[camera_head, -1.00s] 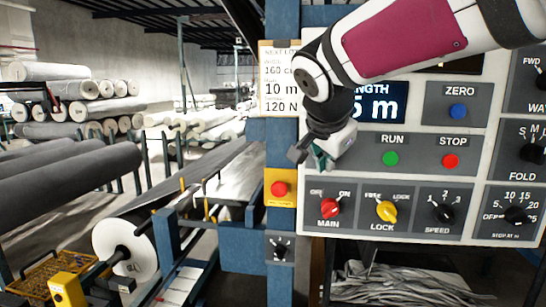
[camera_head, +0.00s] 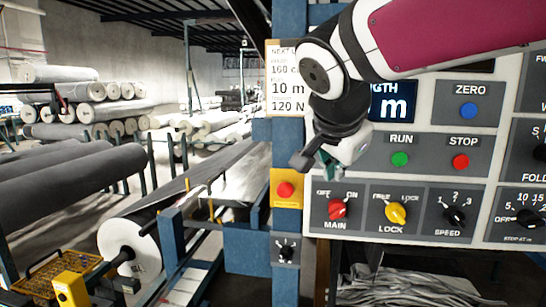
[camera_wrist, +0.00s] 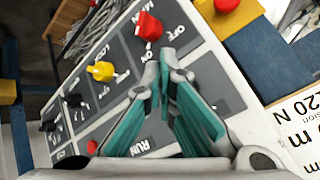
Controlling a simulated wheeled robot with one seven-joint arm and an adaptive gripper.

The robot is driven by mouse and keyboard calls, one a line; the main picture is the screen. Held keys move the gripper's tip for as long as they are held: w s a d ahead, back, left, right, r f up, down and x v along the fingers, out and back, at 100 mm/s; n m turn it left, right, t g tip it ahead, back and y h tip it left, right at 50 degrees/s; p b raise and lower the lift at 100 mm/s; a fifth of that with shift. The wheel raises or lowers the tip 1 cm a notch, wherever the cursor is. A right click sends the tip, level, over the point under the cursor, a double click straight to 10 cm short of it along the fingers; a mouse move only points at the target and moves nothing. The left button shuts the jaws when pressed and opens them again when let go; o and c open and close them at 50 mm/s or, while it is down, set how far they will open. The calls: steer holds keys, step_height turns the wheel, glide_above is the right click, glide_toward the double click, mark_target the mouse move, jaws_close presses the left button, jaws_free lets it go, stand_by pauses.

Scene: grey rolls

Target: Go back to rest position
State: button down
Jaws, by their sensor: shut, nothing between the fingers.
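My gripper (camera_head: 308,163) is in front of the left part of the white control panel (camera_head: 425,160), above the red MAIN switch (camera_head: 337,208) and left of the green RUN button (camera_head: 400,158). In the wrist view my gripper (camera_wrist: 163,70) has its teal fingers together at the tips, with nothing between them. The tips show close to the red MAIN switch (camera_wrist: 149,27), apart from it. The yellow LOCK knob (camera_wrist: 101,71) is to the left there. My arm hides part of the length display (camera_head: 392,101).
A blue post (camera_head: 287,130) carries a red button on a yellow box (camera_head: 286,191) and a small black knob (camera_head: 286,252). A paper order sheet (camera_head: 285,75) hangs on it. Grey rolls (camera_head: 70,175) lie on racks at left. Crumpled grey fabric (camera_head: 405,287) lies below the panel.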

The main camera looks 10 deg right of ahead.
steer(key=shift+s+a, duration=0.1)
steer(key=shift+s, duration=0.25)
steer(key=s+f+n+g+y, duration=0.1)
steer(key=s+f+n, duration=0.3)
steer(key=s, duration=0.3)
steer(key=s+d+f+n+g+y+p, duration=0.1)
steer(key=s+f+n, duration=0.3)
steer(key=s, duration=0.4)
steer(key=s+f+n+g+y, duration=0.1)
steer(key=s+f+n, duration=0.3)
steer(key=s+f, duration=0.2)
steer(key=shift+s+d+g+y, duration=0.3)
steer(key=shift+s+d+g, duration=0.1)
steer(key=shift+s, duration=0.7)
